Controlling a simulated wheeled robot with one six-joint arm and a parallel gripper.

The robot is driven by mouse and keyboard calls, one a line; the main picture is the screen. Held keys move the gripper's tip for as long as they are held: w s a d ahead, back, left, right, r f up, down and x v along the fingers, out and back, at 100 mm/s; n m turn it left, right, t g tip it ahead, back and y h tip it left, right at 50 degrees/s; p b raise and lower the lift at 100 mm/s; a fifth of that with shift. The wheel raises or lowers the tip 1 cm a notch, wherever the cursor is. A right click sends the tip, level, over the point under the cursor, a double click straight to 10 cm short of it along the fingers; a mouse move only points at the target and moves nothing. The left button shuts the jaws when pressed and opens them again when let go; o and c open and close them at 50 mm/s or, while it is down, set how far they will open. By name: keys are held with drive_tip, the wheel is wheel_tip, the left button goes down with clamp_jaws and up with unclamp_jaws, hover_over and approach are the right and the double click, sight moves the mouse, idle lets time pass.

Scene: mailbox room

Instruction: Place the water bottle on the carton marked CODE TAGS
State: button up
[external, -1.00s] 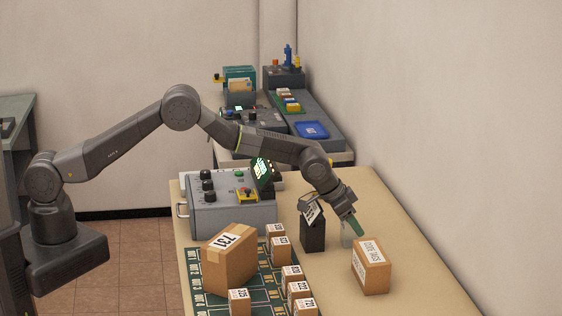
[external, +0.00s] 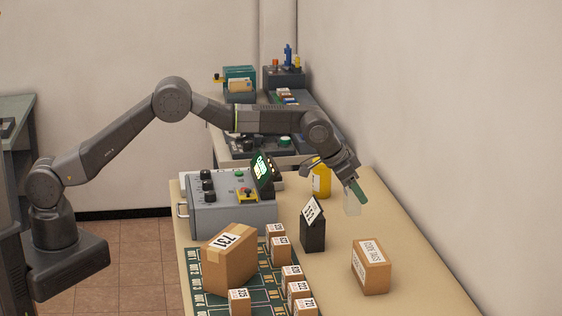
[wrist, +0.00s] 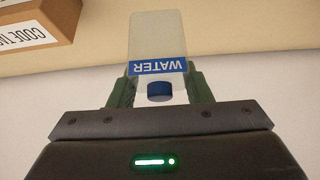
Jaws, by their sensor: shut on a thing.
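The water bottle, clear with a blue WATER label and a blue cap, is between the fingers of my gripper (wrist: 160,88) in the wrist view. In the external view my gripper (external: 357,192) holds the pale bottle (external: 352,207) above the table. The carton marked CODE TAGS (external: 371,268) stands on the table, lower and nearer the camera than the bottle, apart from it. Part of this carton (wrist: 45,20) also shows at the upper left of the wrist view. My gripper is shut on the bottle.
A black holder with a 732 card (external: 312,232) stands left of the carton. A yellow container (external: 321,180) is behind it. A large 731 box (external: 229,260) and several small boxes stand on a green mat (external: 200,296). A grey control console (external: 235,218) is at the left.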

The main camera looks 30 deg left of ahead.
drive_tip(key=s+d+r+m+g+h+p, duration=0.15)
drive_tip(key=s+d+r+m+p, duration=0.35)
drive_tip(key=s+d+r, duration=0.5)
hover_over(373, 246)
wheel_tip(373, 246, down, 7)
drive_tip(key=shift+n+g, duration=0.25)
drive_tip(key=shift+n, duration=0.15)
drive_tip(key=shift+s+f+p, duration=0.1)
drive_tip(key=shift+f+p, duration=0.45)
drive_tip(key=shift+f, duration=1.7)
drive_tip(key=o, duration=1)
drive_tip(key=shift+s+a+r, duration=0.1)
drive_tip(key=shift+a+r, duration=0.05)
drive_tip(key=shift+r, duration=0.45)
drive_tip(key=b+v, duration=0.3)
drive_tip(key=v, duration=0.8)
